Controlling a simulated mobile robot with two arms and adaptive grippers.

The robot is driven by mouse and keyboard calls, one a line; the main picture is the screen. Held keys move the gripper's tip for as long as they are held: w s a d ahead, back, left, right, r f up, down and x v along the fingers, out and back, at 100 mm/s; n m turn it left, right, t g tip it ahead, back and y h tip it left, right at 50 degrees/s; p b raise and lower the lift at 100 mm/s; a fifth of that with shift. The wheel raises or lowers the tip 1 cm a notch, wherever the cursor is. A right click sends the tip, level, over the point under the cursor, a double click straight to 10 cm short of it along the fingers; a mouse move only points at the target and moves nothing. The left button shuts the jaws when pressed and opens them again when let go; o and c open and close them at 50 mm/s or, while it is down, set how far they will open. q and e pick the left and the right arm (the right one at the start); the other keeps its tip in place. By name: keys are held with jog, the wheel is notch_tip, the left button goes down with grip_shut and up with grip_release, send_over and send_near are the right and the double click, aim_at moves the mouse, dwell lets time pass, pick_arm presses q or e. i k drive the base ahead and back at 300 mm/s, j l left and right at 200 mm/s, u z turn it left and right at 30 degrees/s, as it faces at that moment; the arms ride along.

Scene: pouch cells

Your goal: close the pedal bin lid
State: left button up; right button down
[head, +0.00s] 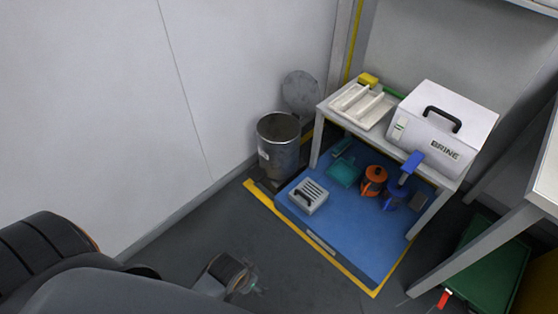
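The pedal bin (278,156) is a grey metal cylinder standing on the floor against the wall. Its round lid (301,92) is open, raised upright behind the bin's rim, and the dark inside of the bin shows. A wrist-like part that looks like my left gripper (244,284) is at the bottom, nearer to me than the bin and well apart from it. Its fingers cannot be made out. My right gripper is not in view.
Right of the bin, a small table (393,145) bears a white tray (362,106) and a white box marked BRINE (440,125). Grey floor in front is mostly clear.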

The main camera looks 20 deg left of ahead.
aim_at(302, 95)
jog(key=i+u, duration=0.15)
jog(key=i, duration=0.75)
